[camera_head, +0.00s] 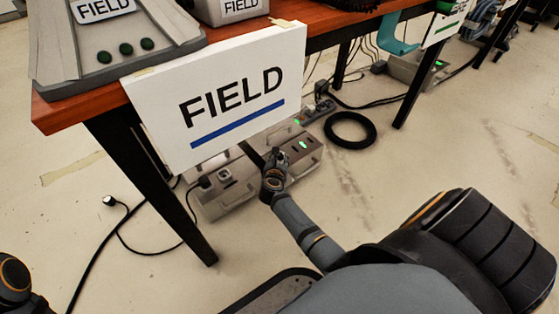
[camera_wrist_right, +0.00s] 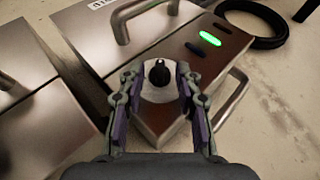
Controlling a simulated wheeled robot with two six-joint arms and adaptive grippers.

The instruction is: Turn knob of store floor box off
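A metal floor box (camera_wrist_right: 130,50) fills the middle of the right wrist view. A black knob (camera_wrist_right: 159,73) stands on its pale round dial; its setting is hard to read. In the head view my right gripper (camera_head: 277,158) is over the box (camera_head: 303,152) under the table; the knob is hidden there. My left gripper is out of view.
The table (camera_head: 60,112) has a FIELD sign (camera_head: 222,95) hanging off its edge, partly hiding the boxes. A table leg (camera_head: 150,185), a second floor box (camera_head: 222,192), a black cable ring (camera_head: 350,130) and loose cables are nearby. Open floor lies to the right.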

